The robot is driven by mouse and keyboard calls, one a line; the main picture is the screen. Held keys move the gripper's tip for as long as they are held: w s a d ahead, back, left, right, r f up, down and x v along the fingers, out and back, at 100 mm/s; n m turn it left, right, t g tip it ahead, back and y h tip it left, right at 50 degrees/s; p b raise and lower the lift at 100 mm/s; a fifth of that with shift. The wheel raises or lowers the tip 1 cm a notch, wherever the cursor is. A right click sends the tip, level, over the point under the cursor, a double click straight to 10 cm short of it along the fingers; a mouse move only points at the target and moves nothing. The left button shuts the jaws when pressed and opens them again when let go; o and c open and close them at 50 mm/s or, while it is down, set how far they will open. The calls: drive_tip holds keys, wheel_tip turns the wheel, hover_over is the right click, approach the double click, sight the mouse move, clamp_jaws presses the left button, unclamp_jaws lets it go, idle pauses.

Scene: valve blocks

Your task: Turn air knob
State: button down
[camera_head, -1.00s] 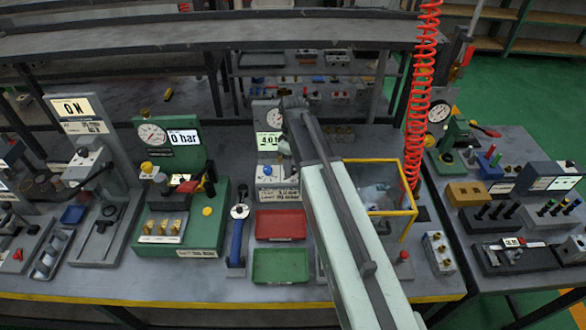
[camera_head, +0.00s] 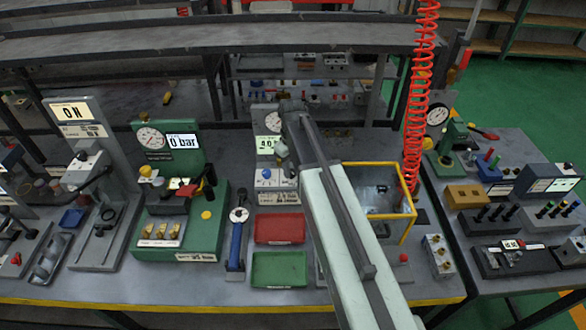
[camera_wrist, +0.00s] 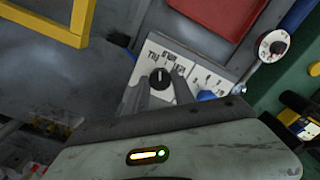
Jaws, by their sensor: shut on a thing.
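A small black knob (camera_wrist: 160,76) with a pale pointer line sits on a white labelled panel (camera_wrist: 201,68) in the wrist view. My gripper (camera_wrist: 159,86) has its two grey fingers on either side of this knob, shut on it. The stand's display (camera_head: 267,143) seems to read about 4.0.
A blue knob (camera_wrist: 206,95) is close to the right finger. A yellow-framed clear box (camera_head: 407,224) stands right of my arm. A red tray (camera_head: 280,229) and a green tray (camera_head: 279,269) lie in front. A blue-handled tool (camera_head: 236,245) stands left of them.

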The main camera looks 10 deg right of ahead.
sight(292, 171)
drive_tip(key=m, duration=0.4)
drive_tip(key=shift+m, duration=0.3)
idle(0.3)
drive_tip(key=c, duration=1.1)
unclamp_jaws()
drive_tip(key=shift+o, duration=0.2)
wheel_tip(292, 171, up, 8)
drive_tip(key=p, duration=0.7)
drive_tip(key=shift+f+p, duration=0.1)
drive_tip(key=shift+p, duration=0.3)
